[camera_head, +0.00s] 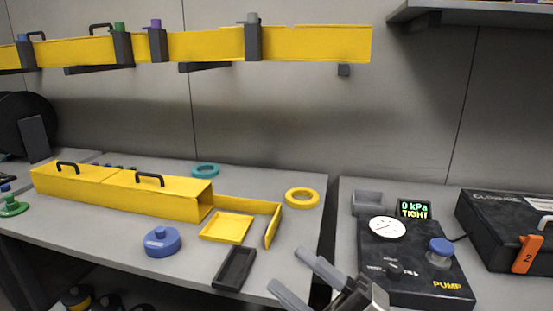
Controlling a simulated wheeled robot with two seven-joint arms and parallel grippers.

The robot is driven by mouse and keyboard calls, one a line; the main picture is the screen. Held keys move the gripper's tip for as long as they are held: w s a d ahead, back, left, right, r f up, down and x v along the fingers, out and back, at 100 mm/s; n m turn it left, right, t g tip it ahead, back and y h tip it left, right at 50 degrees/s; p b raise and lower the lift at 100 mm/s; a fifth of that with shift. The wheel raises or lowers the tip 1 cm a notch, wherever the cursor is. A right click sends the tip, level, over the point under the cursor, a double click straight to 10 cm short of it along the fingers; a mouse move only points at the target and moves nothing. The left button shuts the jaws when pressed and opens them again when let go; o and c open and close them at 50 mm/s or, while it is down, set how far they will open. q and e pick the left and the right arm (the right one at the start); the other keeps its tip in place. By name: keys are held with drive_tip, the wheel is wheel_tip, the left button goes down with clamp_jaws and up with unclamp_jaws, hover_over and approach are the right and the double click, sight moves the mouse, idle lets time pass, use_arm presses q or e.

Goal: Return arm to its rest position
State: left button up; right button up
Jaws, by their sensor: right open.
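My right gripper (306,278) shows at the bottom centre, its two grey fingers spread apart with nothing between them. It is over the gap between the left bench and the right bench, near their front edges. The dark pump unit (415,262) is just right of it, with a gauge, a blue knob and a display reading "0 kPa TIGHT". My left gripper is not in this view.
Yellow covered boxes (120,190), a yellow tray (227,228), a small black tray (235,268), a blue round container (162,242) and a yellow ring (302,197) stand on the left bench. A black case (500,225) is at right. A yellow rail (190,43) runs above.

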drive_tip(key=d+f+m+t+h, duration=0.3)
drive_tip(key=d+f+m+h, duration=0.1)
drive_tip(key=f+m+h, duration=0.5)
drive_tip(key=d+f+m+t+h, duration=0.2)
drive_tip(key=d+f+m+h, duration=0.2)
drive_tip(key=f+m+h, duration=0.5)
drive_tip(key=s+d+f+m+g, duration=0.2)
drive_tip(key=s+f+m+g, duration=0.3)
drive_tip(key=s+f+m, duration=0.2)
wheel_tip(320, 180, down, 3)
drive_tip(key=s, duration=0.2)
drive_tip(key=shift+s+d+y, duration=0.35)
drive_tip(key=shift+d+y, duration=0.05)
drive_tip(key=shift+r, duration=0.1)
